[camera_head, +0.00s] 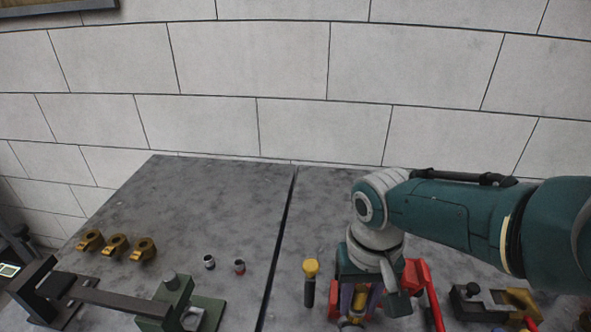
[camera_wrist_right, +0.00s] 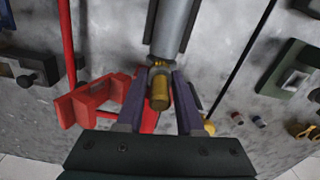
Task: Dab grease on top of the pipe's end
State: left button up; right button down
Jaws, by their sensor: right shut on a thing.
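My right gripper (camera_head: 360,305) is at the lower middle right of the head view, pointing down over the bench. Its purple fingers also show in the wrist view (camera_wrist_right: 160,88). They are shut about a brass-coloured cylinder (camera_wrist_right: 159,92), which also shows between them in the head view (camera_head: 361,298). A grey pipe-like cylinder (camera_wrist_right: 173,32) lies just beyond the fingertips in the wrist view. Whether the brass piece touches it, I cannot tell. No grease can be made out. My left gripper is not in view.
A red vise-like fixture (camera_wrist_right: 98,98) is close beside the fingers. A yellow-topped black tool (camera_head: 310,280) stands left of the gripper. Several brass fittings (camera_head: 115,245), two small cups (camera_head: 209,262) and a green-based fixture (camera_head: 172,302) are further left. The back of the bench is clear.

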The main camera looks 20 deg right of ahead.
aim_at(362, 286)
jog(key=shift+w+d, duration=0.2)
jog(key=shift+w, duration=0.1)
jog(key=shift+r, duration=0.1)
notch_tip(362, 286, up, 6)
jog(key=p, duration=0.6)
dwell(0.5)
